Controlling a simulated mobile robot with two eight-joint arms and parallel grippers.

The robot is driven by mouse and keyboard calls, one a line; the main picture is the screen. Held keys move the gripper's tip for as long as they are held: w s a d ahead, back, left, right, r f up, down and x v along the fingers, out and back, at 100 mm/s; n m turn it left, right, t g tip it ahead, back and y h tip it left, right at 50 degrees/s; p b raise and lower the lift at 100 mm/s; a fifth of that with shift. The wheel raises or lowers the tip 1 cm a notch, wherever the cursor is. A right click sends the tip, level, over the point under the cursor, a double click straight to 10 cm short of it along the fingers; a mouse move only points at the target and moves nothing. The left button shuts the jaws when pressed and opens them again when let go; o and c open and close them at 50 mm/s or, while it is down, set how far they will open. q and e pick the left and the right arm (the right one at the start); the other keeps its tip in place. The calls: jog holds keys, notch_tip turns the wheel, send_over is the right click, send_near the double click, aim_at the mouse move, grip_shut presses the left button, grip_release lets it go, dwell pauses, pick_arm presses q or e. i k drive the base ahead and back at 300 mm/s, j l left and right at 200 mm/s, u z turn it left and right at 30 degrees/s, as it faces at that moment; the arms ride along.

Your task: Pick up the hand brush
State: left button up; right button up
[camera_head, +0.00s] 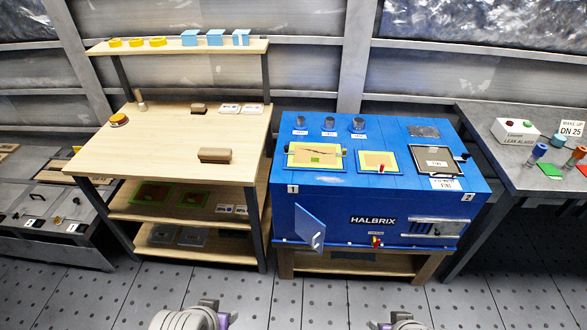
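No object in view can be named the hand brush with certainty. A brown block-like piece (215,156) with a darker lower side lies on the wooden bench top (170,150), near its right front, and may be the brush. A smaller brown piece (198,108) lies farther back. A small upright tan and grey object (140,99) stands at the back left of the top. My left gripper (212,316) and my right gripper (402,322) are only partly in view at the bottom edge, well apart from the bench. Their fingers cannot be made out.
A blue HALBRIX cabinet (330,221) stands right of the bench, its small front door (310,227) swung out. A round orange-topped object (119,119) sits on the bench's left. A grey table (535,165) stands at right. The tiled floor (300,300) in front is clear.

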aim_at(207, 155)
jog(key=j+z, duration=0.1)
jog(key=z, duration=0.3)
jog(key=i+j+z, duration=0.1)
jog(key=z, duration=0.3)
jog(key=i+j+z, duration=0.1)
jog(key=j+z, duration=0.2)
jog(key=j, duration=0.2)
jog(key=j+z, duration=0.3)
jog(key=j, duration=0.2)
jog(key=j+z, duration=0.15)
jog(key=j, duration=1)
jog(key=j+z, duration=0.1)
jog(key=j, duration=1.05)
jog(key=k, duration=0.05)
